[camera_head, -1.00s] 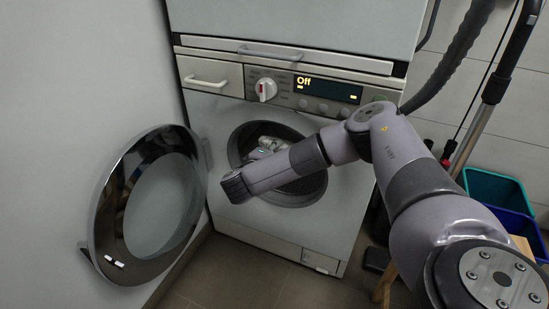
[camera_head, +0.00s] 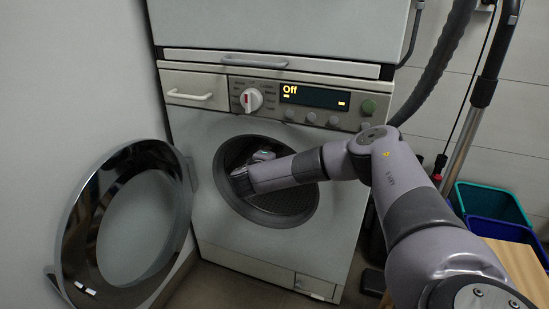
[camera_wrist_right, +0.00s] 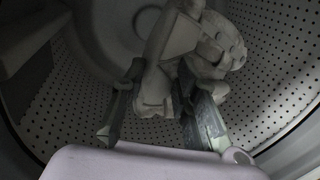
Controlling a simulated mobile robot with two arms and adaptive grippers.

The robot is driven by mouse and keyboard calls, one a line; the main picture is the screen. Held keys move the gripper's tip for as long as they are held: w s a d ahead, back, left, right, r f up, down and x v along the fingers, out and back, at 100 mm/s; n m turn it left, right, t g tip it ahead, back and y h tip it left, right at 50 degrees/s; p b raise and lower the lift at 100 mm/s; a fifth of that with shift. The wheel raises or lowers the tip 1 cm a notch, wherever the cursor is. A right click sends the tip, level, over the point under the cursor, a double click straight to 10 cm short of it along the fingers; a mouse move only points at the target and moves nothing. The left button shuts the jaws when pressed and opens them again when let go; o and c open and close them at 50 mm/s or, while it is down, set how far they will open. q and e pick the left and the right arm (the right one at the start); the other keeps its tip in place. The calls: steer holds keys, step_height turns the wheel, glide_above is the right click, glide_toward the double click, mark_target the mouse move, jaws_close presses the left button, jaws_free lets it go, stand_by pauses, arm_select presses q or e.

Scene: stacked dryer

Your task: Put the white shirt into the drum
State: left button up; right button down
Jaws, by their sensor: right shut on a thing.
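The white shirt (camera_wrist_right: 165,50) hangs crumpled between the two fingers of my right gripper (camera_wrist_right: 160,95) in the right wrist view. The gripper is shut on it, inside the perforated drum (camera_wrist_right: 265,75). In the head view my right wrist reaches into the round drum opening (camera_head: 290,205) of the washer. Most of the gripper and the shirt are hidden behind the arm and in the dark there. My left gripper is out of view.
The round door (camera_head: 125,225) stands wide open at the left, near the wall. The control panel (camera_head: 330,95) above the opening reads "Off". Teal and blue bins (camera_head: 490,203) and a vacuum tube (camera_head: 465,140) stand at the right.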

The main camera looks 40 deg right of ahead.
steer(key=shift+d+f, duration=0.15)
steer(key=shift+f, duration=0.15)
steer(key=c, duration=1.2)
jaws_free()
steer(key=v, duration=1.2)
steer(key=shift+r, duration=0.1)
